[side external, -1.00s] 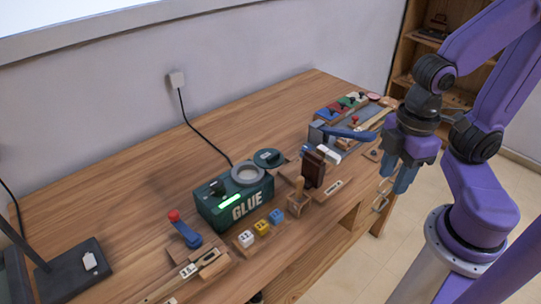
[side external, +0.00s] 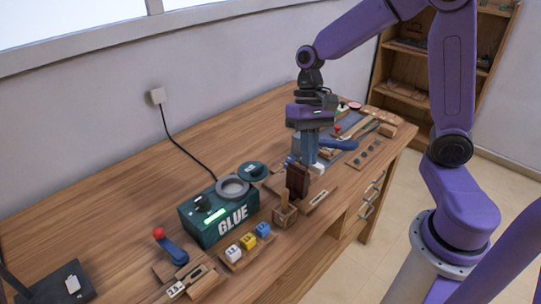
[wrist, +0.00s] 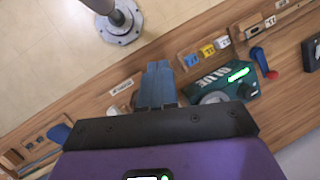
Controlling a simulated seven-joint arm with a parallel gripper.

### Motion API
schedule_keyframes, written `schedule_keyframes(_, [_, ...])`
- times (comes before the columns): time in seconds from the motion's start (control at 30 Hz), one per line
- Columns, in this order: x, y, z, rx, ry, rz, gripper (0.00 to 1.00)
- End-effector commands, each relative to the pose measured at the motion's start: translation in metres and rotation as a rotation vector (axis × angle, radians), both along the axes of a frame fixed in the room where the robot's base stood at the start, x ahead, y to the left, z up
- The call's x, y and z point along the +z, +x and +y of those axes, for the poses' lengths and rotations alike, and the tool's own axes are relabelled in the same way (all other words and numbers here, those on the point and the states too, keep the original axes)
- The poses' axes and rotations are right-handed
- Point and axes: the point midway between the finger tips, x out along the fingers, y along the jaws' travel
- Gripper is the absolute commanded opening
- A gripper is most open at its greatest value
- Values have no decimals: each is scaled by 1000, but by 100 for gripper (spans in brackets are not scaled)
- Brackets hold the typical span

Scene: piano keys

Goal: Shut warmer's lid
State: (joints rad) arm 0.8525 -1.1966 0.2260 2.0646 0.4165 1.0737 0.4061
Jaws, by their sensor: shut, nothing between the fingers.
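The warmer (side external: 213,226) is a dark green box marked GLUE, with a lit green display and a black knob on top. A grey ring (side external: 233,188) surrounds its round opening. The round green lid (side external: 252,171) stands open behind the ring, to its right, away from the opening. In the wrist view the warmer (wrist: 236,84) is right of my fingers, and the lid cannot be made out there. My gripper (side external: 309,160) points down above the bench, right of the lid, with its blue fingers shut and empty. The fingers also show in the wrist view (wrist: 156,72).
A brown block (side external: 298,181) and a wooden cup (side external: 285,213) stand between my gripper and the bench front. Numbered cubes (side external: 248,236) and a red-knobbed blue lever (side external: 171,246) are in front and left. A black cord (side external: 182,145) runs behind.

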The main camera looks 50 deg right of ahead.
Motion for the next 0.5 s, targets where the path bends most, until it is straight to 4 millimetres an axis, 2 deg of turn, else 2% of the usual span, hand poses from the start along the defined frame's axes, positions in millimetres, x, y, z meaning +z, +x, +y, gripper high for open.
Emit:
schedule_keyframes(0.03, [-5, 18, -9, -116, 10, 40, 0])
schedule_keyframes(0.17, [-14, 60, -32, -397, 52, 136, 0])
schedule_keyframes(0.3, [-26, 102, -69, -692, 111, 239, 0])
schedule_keyframes(0.5, [-42, 142, -124, -1023, 201, 357, 0])
